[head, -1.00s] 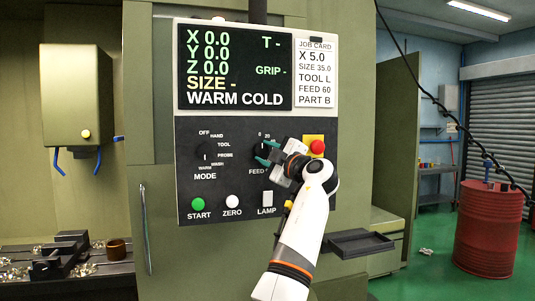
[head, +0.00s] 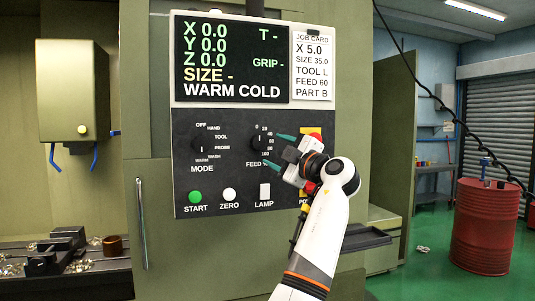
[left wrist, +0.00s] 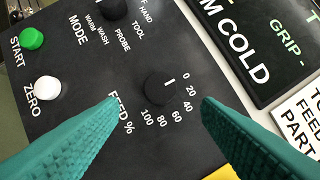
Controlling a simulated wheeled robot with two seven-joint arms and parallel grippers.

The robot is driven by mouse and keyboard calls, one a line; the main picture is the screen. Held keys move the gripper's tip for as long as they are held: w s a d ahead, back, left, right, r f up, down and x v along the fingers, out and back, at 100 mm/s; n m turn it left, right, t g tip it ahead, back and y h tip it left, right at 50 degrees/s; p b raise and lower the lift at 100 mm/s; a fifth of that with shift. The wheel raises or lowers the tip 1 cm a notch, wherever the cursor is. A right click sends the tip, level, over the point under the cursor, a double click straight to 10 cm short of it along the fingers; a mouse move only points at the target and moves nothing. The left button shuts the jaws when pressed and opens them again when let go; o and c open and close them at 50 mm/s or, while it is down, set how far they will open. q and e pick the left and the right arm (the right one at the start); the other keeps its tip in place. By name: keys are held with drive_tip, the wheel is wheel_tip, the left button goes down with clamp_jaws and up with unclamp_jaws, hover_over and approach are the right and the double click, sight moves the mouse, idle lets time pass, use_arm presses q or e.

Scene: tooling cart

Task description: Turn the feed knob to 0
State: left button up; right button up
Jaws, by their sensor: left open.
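The black feed knob (head: 258,142) sits on the dark control panel (head: 220,165), with a scale from 0 to 100 around its right side. It also shows unobstructed in the left wrist view (left wrist: 160,91). Its short white mark appears to point at or close to the 0. My left gripper (head: 279,150) has teal fingers spread apart and empty, just right of the knob and apart from it. In the left wrist view the fingers (left wrist: 160,104) stand on either side below the knob, with nothing between them. My right gripper is not in view.
The mode knob (head: 198,146) is left of the feed knob. The green start button (head: 195,197), white zero button (head: 229,195) and lamp switch (head: 265,191) are below. My left arm partly hides a yellow plate (head: 314,130). A dark tray (head: 366,238) juts out lower right.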

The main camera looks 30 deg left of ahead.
use_arm(q)
drive_tip(key=b+v, duration=0.1)
drive_tip(key=v, duration=0.5)
idle(0.3)
